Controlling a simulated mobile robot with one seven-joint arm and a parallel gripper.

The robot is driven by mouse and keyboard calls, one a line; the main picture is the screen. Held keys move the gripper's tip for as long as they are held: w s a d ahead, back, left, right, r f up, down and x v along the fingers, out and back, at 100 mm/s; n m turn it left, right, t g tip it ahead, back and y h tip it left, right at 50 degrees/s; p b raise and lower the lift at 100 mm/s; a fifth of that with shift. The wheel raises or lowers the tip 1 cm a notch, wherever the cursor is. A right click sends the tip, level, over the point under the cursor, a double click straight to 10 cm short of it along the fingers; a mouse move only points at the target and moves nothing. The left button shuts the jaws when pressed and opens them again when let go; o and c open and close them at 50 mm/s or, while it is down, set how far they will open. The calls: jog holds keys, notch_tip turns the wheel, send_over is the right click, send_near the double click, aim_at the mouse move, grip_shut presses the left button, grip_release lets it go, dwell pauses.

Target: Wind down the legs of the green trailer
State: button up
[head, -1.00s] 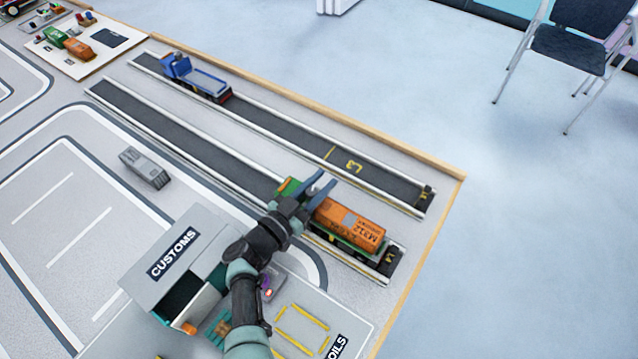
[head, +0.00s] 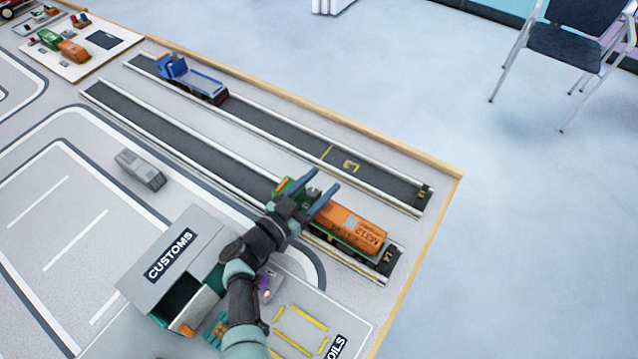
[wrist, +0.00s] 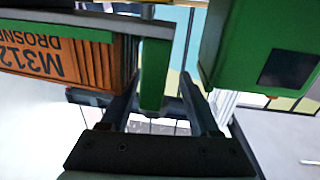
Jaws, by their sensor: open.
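The green trailer (head: 345,243) stands in the lane marked L4 and carries an orange container (head: 350,227) marked M312. A green truck cab (head: 283,186) is at its left end, partly behind my gripper. My gripper (head: 327,180) is open over the gap between cab and container. In the wrist view the orange container (wrist: 60,62) is at left and the green cab (wrist: 262,50) at right. An upright green piece (wrist: 154,75) shows between my open fingers (wrist: 160,95); I cannot tell whether they touch it. The trailer's legs cannot be made out clearly.
A blue flatbed truck (head: 190,80) stands in the neighbouring lane. The grey customs building (head: 150,245) is beside my arm, and a grey vehicle (head: 140,169) stands on the mat. The wooden table edge (head: 435,240) runs along the right.

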notch_tip(320, 180, up, 10)
jog(key=p, duration=0.6)
jog(key=shift+p, duration=0.3)
jog(key=shift+d+f, duration=0.1)
jog(key=s+d+f+n+t+y+b, duration=0.2)
jog(key=d+f+n+t+y+b, duration=0.25)
jog(key=b, duration=0.65)
jog(key=s+a+f+n+y+b, duration=0.4)
jog(key=s+a+y+b, duration=0.2)
jog(key=s+y+b, duration=0.3)
jog(key=w+p, duration=0.1)
jog(key=w, duration=1)
jog(key=shift+w+a+h, duration=0.15)
jog(key=shift+w+h, duration=0.2)
jog(key=shift+t, duration=0.25)
grip_shut()
